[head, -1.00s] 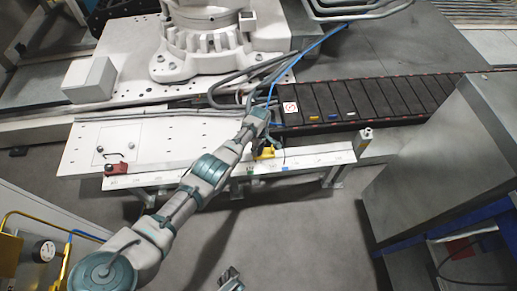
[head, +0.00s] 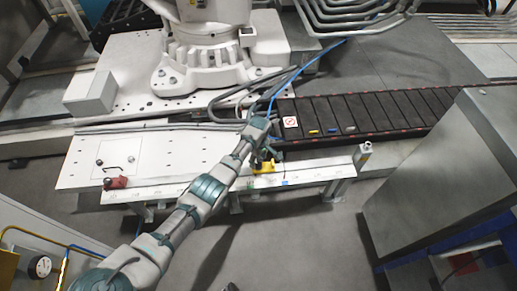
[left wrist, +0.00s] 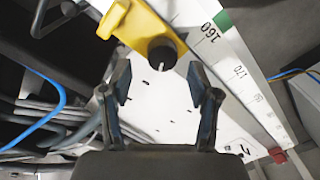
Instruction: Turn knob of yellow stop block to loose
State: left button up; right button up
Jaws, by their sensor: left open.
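The yellow stop block (left wrist: 138,22) sits on the white rail with a printed scale, and it also shows in the head view (head: 263,167). My right gripper is not clearly seen.
A red block (head: 116,182) sits at the left end of the white rail (head: 310,172). Blue cable (left wrist: 40,112) and grey hoses run at the left in the wrist view. A large grey cabinet (head: 440,170) stands at the right. The floor in front of the rail is clear.

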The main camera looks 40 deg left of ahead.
aim_at(258, 162)
pick_arm(q)
notch_tip(258, 162, up, 9)
jog(key=shift+w+a, duration=0.25)
jog(key=shift+w, duration=0.05)
dwell(0.4)
